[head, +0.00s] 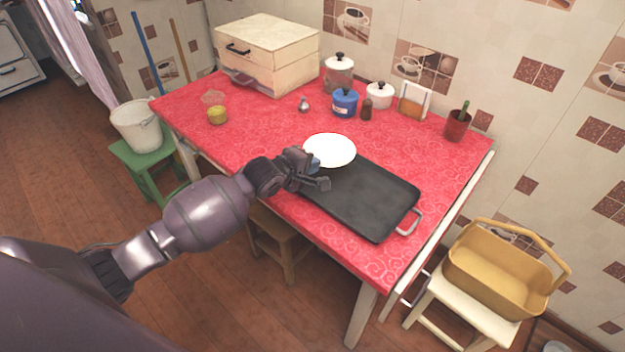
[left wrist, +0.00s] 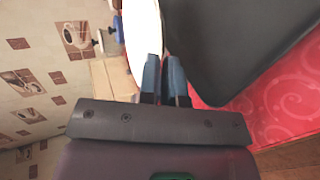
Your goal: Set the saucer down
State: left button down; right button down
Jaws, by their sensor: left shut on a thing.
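A white saucer (head: 330,149) shows in the head view at the far left edge of a dark tray, over the red table. My left gripper (head: 314,166) is at the saucer's near rim and is shut on it. In the left wrist view the two blue fingertips (left wrist: 164,75) meet at the edge of the white saucer (left wrist: 142,30). I cannot tell whether the saucer touches the surface below. My right gripper is in neither view.
The dark tray (head: 370,197) with a metal handle lies on the red table (head: 250,140). A wooden bread box (head: 268,55), a blue pot (head: 345,102), several jars and a dark red cup (head: 457,125) stand along the back. A yellow basket (head: 495,270) is at the right.

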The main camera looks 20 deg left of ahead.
pick_arm(q)
notch_tip(320, 180, down, 5)
jog(key=shift+b, duration=0.55)
jog(key=shift+f, duration=0.25)
jog(key=shift+r, duration=0.15)
jog(key=shift+f, duration=0.25)
jog(key=c, duration=1.5)
grip_release()
jog(key=shift+o, duration=1)
